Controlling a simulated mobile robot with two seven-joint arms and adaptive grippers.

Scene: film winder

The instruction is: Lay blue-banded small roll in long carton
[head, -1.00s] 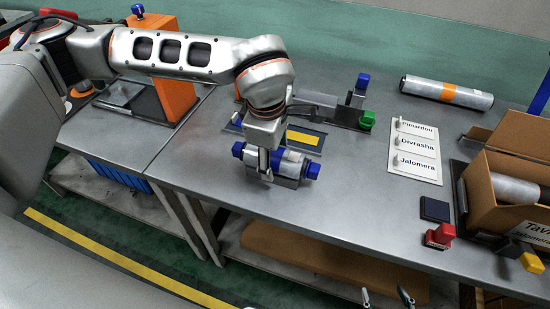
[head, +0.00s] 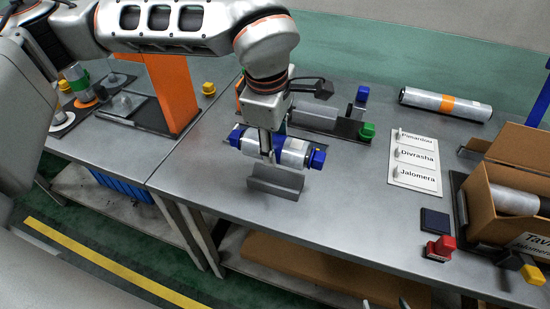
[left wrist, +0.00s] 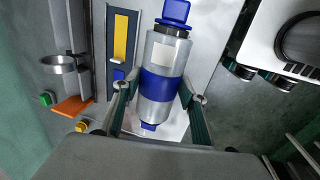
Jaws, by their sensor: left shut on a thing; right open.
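The blue-banded small roll (head: 294,153) is silver with blue end caps. My left gripper (head: 270,152) is shut on it and holds it level just above a grey cradle (head: 277,182). In the left wrist view the blue band (left wrist: 160,84) shows between the two fingers (left wrist: 158,98). An open brown carton (head: 489,211) stands at the right with a silver roll (head: 514,199) in it; its right part is cut off. Two fingertips of my right gripper (head: 386,304) show apart and empty at the bottom edge.
An orange-banded roll (head: 420,99) lies at the back right. A label board (head: 414,181), a dark pad (head: 435,221), a red block (head: 440,247) and a yellow block (head: 531,273) lie near the carton.

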